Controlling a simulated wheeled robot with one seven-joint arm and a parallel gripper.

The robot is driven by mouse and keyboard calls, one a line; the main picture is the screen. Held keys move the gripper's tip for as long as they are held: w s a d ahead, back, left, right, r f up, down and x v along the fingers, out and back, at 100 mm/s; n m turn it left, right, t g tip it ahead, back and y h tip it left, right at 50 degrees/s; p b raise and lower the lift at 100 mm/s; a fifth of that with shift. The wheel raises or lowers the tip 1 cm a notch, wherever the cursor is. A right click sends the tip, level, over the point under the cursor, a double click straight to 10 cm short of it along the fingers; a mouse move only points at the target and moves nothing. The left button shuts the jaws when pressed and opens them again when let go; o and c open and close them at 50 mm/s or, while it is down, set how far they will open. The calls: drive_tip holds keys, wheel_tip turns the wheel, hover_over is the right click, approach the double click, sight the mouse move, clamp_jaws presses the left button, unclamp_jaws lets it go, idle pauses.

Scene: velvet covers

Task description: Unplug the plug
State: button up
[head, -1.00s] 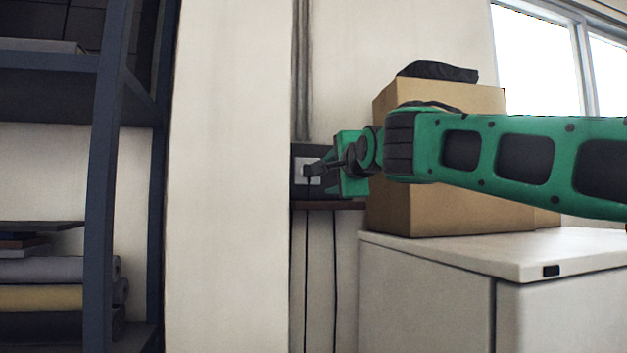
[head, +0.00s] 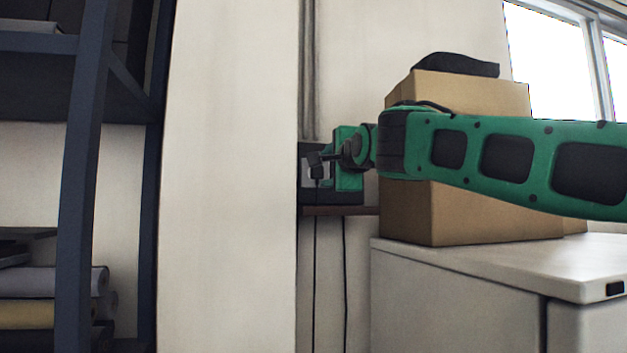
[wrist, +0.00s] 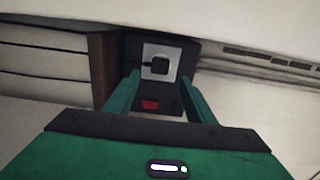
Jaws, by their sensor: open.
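The black plug (wrist: 155,67) sits at a pale square socket plate (wrist: 149,50) on a dark box on the wall. In the head view the plug (head: 317,160) shows small and dark, with its cable hanging straight down. My gripper (wrist: 160,80) is open, its two green fingers apart on either side of the plug's lower side in the wrist view. The fingers hold nothing. In the head view my green gripper (head: 347,160) is close in front of the box and covers part of it. Whether the fingers touch the plug cannot be told.
A red patch (wrist: 150,104) marks the dark box below the plate in the wrist view. A cardboard box (head: 470,215) stands on a white cabinet (head: 450,285) at the right, behind my arm. A wall pillar (head: 228,180) and dark shelf (head: 85,180) stand left.

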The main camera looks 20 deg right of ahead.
sight(318, 176)
drive_tip(key=shift+w+d, duration=0.1)
drive_tip(key=shift+w, duration=4.15)
drive_tip(key=shift+w+f, duration=0.1)
drive_tip(key=shift+f, duration=0.55)
clamp_jaws()
drive_tip(key=shift+o, duration=1.5)
unclamp_jaws()
drive_tip(key=shift+r, duration=0.1)
